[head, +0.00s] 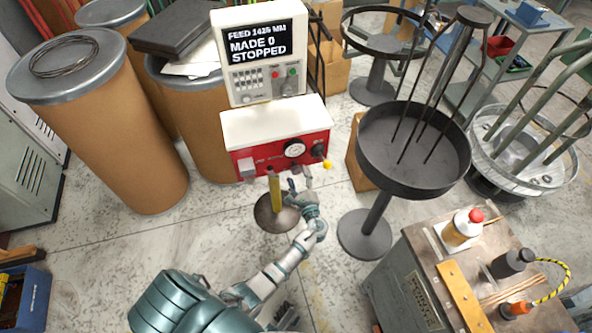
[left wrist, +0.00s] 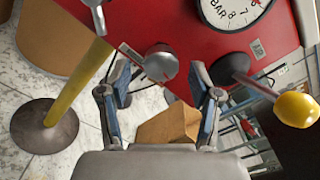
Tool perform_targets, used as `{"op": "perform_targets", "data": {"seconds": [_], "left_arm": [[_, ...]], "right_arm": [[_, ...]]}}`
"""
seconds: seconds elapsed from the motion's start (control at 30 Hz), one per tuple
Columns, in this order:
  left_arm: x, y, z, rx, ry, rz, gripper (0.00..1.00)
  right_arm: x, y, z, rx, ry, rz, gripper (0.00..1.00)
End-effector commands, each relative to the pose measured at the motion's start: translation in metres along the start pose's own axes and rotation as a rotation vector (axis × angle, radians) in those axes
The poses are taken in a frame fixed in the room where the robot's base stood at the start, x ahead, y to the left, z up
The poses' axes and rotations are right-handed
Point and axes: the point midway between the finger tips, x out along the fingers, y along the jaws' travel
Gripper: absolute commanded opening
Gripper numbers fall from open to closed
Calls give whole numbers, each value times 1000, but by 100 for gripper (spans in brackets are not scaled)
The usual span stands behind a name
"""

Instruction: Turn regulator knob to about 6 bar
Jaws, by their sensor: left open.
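The red regulator panel (head: 277,154) sits under a white machine and carries a round white pressure gauge (head: 294,149). The gauge (left wrist: 236,10) is cut off at the top of the left wrist view, with "BAR", 8 and 7 legible; I cannot read the pressure. A grey round knob with a red mark (left wrist: 161,64) stands out from the panel's lower edge. My left gripper (head: 301,184) is just below the panel. In the left wrist view my left gripper (left wrist: 160,80) is open, its fingers on either side of the knob with visible gaps. My right gripper is not made out.
A yellow ball-ended lever (left wrist: 296,109) sticks out right of the gripper. A yellow post on a round base (left wrist: 45,135) stands left. A black round stand (head: 378,195) and a workbench (head: 415,290) are at right.

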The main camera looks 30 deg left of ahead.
Motion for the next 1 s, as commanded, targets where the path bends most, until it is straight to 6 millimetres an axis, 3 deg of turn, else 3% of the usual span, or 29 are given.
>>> {"op": "perform_targets", "data": {"seconds": [0.2, 0.57, 0.6, 0.83, 1.0], "left_arm": [[30, 0, 0, 1, -1, 0, 64], [37, 0, 0, -1, 0, 0, 64], [37, 0, 0, -1, 0, 0, 61], [37, 0, 0, 0, 0, 1, 4], [37, 1, 0, -10, 0, 1, 3]], "right_arm": [[-12, 0, -3, 1, 11, 1, 0], [-16, 2, 2, -3, 3, 4, 0], [-16, 2, 2, -3, 2, 4, 0], [-15, 2, 2, -3, 3, 4, 0], [-13, 2, 3, -3, 0, 3, 0]]}}
